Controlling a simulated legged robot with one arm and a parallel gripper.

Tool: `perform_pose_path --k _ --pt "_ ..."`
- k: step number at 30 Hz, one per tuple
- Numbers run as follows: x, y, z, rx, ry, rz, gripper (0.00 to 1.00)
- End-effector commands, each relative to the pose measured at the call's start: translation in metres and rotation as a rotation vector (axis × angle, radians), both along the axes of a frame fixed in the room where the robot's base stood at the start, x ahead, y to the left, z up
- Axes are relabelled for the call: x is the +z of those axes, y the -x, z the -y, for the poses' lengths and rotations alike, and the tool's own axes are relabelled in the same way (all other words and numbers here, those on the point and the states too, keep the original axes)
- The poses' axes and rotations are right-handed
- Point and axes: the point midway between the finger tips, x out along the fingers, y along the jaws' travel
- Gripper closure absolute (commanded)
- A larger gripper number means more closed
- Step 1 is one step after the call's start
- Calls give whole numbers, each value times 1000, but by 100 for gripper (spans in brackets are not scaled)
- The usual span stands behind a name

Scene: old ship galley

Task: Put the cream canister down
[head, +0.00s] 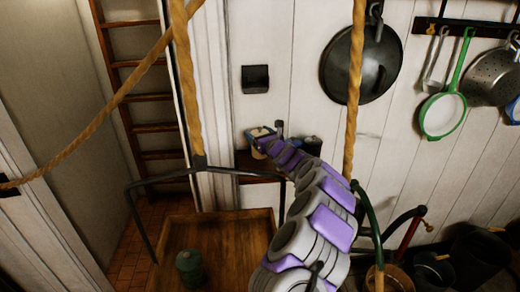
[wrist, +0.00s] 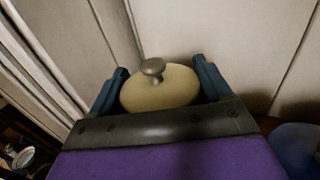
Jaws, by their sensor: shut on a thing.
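The cream canister (wrist: 160,88) has a pale lid with a grey knob and fills the space between the two blue fingers of my gripper (wrist: 160,78) in the wrist view. My gripper is shut on it, and it looks upright. Its lower body is hidden behind the gripper's dark front plate. In the head view my gripper (head: 262,134) is at the end of my outstretched arm, by the white wall, over or near a small brown shelf (head: 250,166). I cannot tell whether the canister touches the shelf.
A dark container (head: 312,145) stands just right of my gripper. A green canister (head: 189,267) stands in a wooden tray (head: 235,240) in front. Ropes hang on both sides of the arm. A pan (head: 361,65) and a green-rimmed strainer (head: 442,114) hang on the wall.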

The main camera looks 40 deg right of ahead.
Motion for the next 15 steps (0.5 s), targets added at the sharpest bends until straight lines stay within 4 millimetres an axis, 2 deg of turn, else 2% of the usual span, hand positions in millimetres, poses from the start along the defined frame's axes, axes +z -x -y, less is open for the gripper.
perform_pose_path --k 5,10,15 --pt "-16 -1 -10 4 6 1 77" --pt "-43 -1 -7 4 3 1 77" --pt "-49 -1 0 2 -1 0 77"
